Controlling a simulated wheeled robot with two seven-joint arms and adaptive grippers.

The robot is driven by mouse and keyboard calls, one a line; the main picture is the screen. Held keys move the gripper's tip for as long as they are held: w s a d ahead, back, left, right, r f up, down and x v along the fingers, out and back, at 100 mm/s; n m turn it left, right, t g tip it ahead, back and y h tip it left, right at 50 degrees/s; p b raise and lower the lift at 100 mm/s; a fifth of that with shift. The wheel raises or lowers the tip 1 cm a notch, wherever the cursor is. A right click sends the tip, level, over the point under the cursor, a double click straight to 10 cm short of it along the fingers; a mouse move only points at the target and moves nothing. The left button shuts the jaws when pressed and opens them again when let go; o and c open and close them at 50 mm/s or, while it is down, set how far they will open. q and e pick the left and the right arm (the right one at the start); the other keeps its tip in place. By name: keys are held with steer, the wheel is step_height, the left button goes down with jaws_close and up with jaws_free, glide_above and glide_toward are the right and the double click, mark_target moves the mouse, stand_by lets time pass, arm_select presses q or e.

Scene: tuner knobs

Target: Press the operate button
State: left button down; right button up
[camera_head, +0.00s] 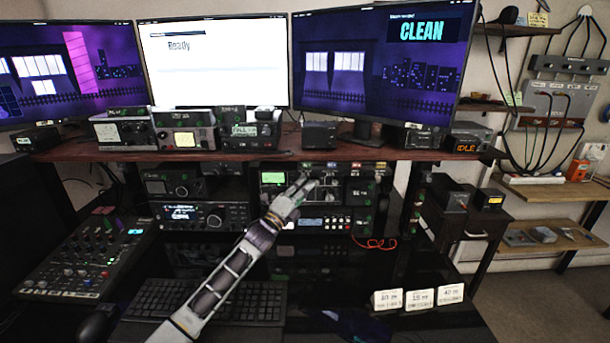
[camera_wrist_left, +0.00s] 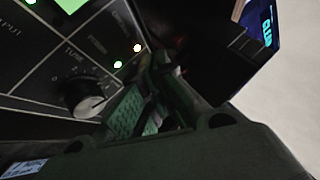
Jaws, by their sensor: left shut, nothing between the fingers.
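The tuner unit (camera_head: 362,193) stands under the shelf, with a green display at its left. My left gripper (camera_head: 304,184) is in front of its face and covers part of it. In the left wrist view the dark panel (camera_wrist_left: 30,60) shows a round knob (camera_wrist_left: 86,95) and two small lit lights (camera_wrist_left: 127,57). The fingers of my left gripper (camera_wrist_left: 150,105) are shut and empty, close to the panel right of the knob. I cannot tell whether they touch it. The operate button cannot be made out; the fingers may hide it. My right gripper is not in view.
A wooden shelf (camera_head: 250,155) with several radio boxes runs above. Another radio (camera_head: 190,216) is at the left. A keyboard (camera_head: 150,300), a mixer (camera_head: 80,255) and white cards (camera_head: 419,299) lie on the desk. Red cables (camera_head: 375,243) hang at the right.

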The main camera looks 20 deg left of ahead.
arm_select(q)
steer(key=s, duration=0.1)
steer(key=s+d+p, duration=0.1)
steer(key=s, duration=0.1)
steer(key=s+p, duration=0.1)
steer(key=s, duration=0.1)
steer(key=shift+s+d, duration=0.25)
stand_by(0.3)
stand_by(0.4)
